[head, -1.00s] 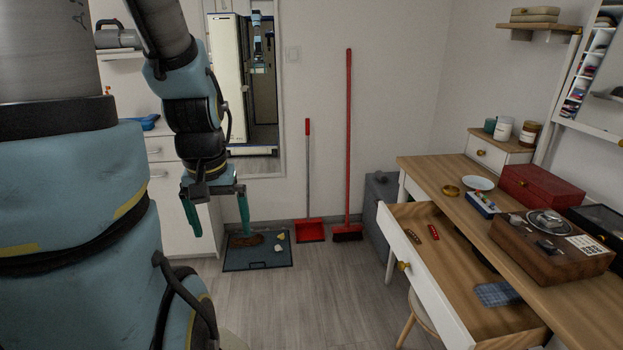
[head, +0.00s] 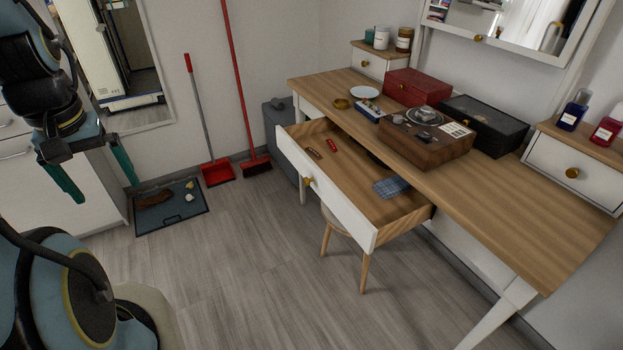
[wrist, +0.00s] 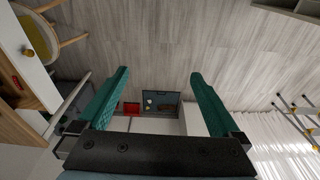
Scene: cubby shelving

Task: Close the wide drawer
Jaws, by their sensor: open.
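The wide drawer (head: 328,196) of the wooden desk is pulled out, with a white front and a round brass knob (head: 308,181). Inside lie a folded blue cloth (head: 391,187), a small red item (head: 332,145) and a small brown item (head: 313,153). My gripper (head: 98,180) is at the left in the head view, open and empty, well apart from the drawer. In the wrist view its two green fingers (wrist: 152,98) are spread, with floor beyond them. The drawer's white front and knob (wrist: 28,51) show at that view's left edge.
A stool (head: 345,232) stands partly under the drawer. The desk top (head: 500,205) holds a red box, a brown wooden box and a black case. A dustpan (head: 217,173), a broom (head: 256,165) and a dark mat (head: 171,209) are by the wall.

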